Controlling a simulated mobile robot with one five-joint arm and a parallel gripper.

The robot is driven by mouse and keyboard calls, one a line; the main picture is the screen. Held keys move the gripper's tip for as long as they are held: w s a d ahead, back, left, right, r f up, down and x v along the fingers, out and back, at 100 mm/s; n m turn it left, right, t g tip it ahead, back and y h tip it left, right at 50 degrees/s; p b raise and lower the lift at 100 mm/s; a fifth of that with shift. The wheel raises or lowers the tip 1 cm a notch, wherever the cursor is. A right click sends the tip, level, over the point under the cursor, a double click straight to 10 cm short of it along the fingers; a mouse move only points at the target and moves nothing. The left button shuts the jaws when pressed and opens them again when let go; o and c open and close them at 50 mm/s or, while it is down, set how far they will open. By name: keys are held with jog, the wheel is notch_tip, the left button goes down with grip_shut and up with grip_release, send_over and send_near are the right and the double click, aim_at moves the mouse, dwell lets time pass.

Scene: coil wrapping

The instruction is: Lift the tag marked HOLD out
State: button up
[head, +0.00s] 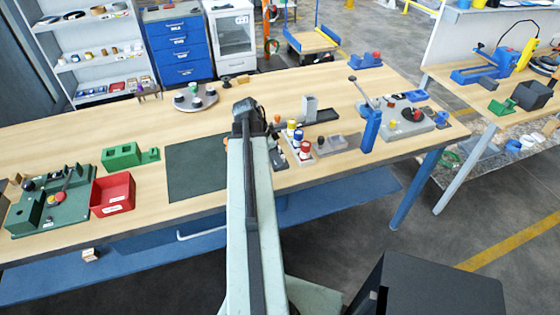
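I cannot make out a tag marked HOLD anywhere; no lettering is readable at this size. A red bin (113,194) with a small pale label stands at the left front of the wooden bench, and its inside looks empty. A tray (305,164) with several red, yellow and white capped pieces is just right of my arm. My arm rises across the middle of the bench. Dark parts at its far end, around my gripper (277,152), are partly hidden behind the arm, so I cannot tell the fingers' state or whether they hold anything.
A dark green mat (196,168) lies left of my arm. A green fixture (50,210) is at the far left and a grey round stand (195,100) is behind. A blue post (371,130) stands upright at right.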

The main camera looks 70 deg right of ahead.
grip_shut()
jog(key=shift+r, duration=0.1)
notch_tip(320, 180, up, 10)
jog(key=p, duration=1)
